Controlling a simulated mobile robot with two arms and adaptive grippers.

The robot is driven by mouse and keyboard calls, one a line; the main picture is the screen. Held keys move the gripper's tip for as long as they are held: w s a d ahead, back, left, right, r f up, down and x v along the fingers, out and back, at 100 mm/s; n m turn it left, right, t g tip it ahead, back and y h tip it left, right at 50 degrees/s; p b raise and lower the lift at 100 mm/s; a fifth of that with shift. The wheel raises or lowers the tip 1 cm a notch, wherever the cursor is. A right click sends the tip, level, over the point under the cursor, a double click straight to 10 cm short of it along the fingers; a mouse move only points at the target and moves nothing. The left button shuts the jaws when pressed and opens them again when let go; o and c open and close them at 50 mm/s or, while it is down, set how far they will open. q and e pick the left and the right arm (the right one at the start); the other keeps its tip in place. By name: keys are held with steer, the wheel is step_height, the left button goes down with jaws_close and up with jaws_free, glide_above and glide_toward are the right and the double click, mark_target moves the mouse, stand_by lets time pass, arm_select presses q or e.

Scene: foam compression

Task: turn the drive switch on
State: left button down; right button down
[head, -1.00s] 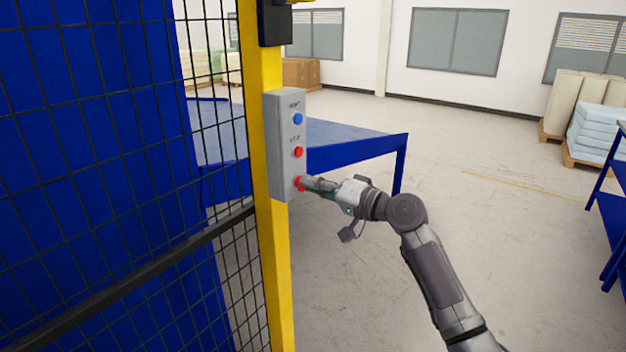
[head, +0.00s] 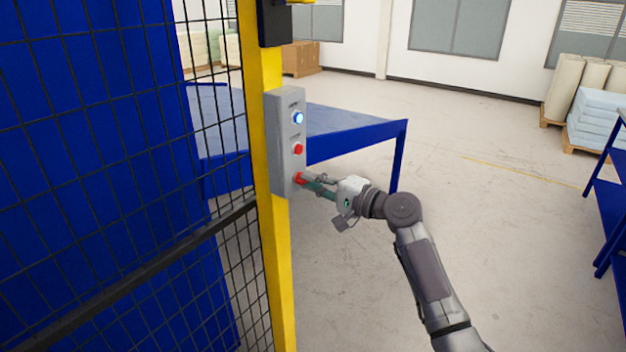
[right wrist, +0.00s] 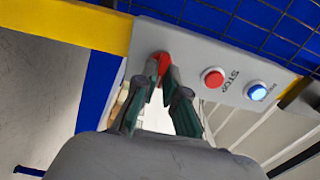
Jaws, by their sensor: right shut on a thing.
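A grey control box (head: 285,133) is mounted on the yellow post. It carries a blue button (head: 298,118) at the top, which looks lit, a red stop button (head: 298,149) below it, and a red switch (head: 300,179) at the bottom. My right gripper (head: 306,181) is at the bottom red switch and shut on it. In the right wrist view the fingertips close around the red switch (right wrist: 160,60), partly hiding it. The stop button (right wrist: 213,77) and the lit blue button (right wrist: 256,91) show beside it. My left gripper is not in view.
The yellow post (head: 280,260) and black mesh fence (head: 120,200) stand left of my right arm. A blue table (head: 350,128) stands behind the box. Open floor lies to the right, with a blue rack at the right edge.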

stand_by(0.3)
steer(key=c, duration=1.2)
jaws_free()
steer(key=shift+c, duration=0.2)
steer(key=v, duration=1.2)
steer(key=shift+f, duration=0.1)
